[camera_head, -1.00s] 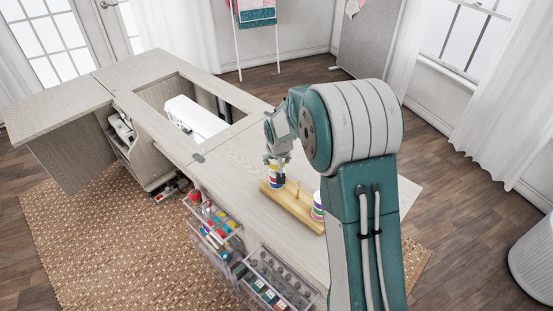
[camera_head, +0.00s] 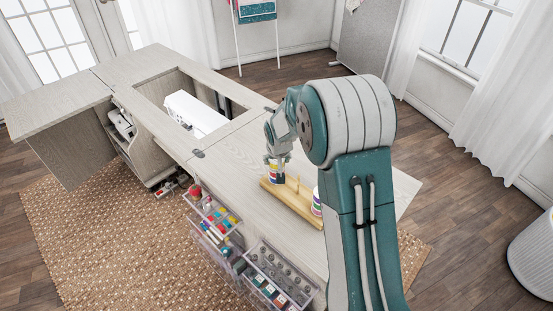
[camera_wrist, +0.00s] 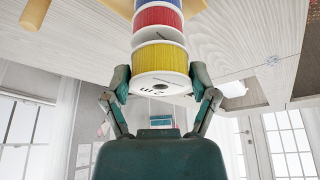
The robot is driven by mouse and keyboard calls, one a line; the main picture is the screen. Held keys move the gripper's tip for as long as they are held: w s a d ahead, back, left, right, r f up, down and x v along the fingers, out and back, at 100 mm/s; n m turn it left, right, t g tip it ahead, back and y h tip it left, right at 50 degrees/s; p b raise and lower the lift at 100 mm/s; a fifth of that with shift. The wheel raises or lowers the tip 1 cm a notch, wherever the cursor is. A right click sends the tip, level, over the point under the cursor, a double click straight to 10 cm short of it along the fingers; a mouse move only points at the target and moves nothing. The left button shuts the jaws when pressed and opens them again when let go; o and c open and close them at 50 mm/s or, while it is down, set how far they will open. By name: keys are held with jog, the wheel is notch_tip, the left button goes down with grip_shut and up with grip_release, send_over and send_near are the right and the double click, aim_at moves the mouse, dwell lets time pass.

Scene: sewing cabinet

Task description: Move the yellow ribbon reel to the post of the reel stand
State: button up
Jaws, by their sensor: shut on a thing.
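The yellow ribbon reel (camera_wrist: 160,60) has white flanges and is between the two fingers of my gripper (camera_wrist: 160,84) in the wrist view. My gripper is shut on it. A red reel (camera_wrist: 158,20) and a blue reel lie in line below it, close to it. I cannot tell whether the yellow and red reels touch. In the head view my gripper (camera_head: 277,164) is over this stack, at the left end of the wooden reel stand (camera_head: 293,203). A bare post (camera_wrist: 36,12) of the stand shows in the wrist view.
Another stack of reels (camera_head: 317,205) stands at the stand's right end, partly hidden by my arm. Clear drawers (camera_head: 277,275) with sewing supplies hang at the cabinet's near side. A white sewing machine (camera_head: 195,114) sits in the cabinet opening. The cabinet top (camera_head: 235,155) left of the stand is clear.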

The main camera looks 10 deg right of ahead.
jog(key=o, duration=0.9)
jog(key=shift+c, duration=0.2)
jog(key=v, duration=1.2)
jog(key=shift+w, duration=0.1)
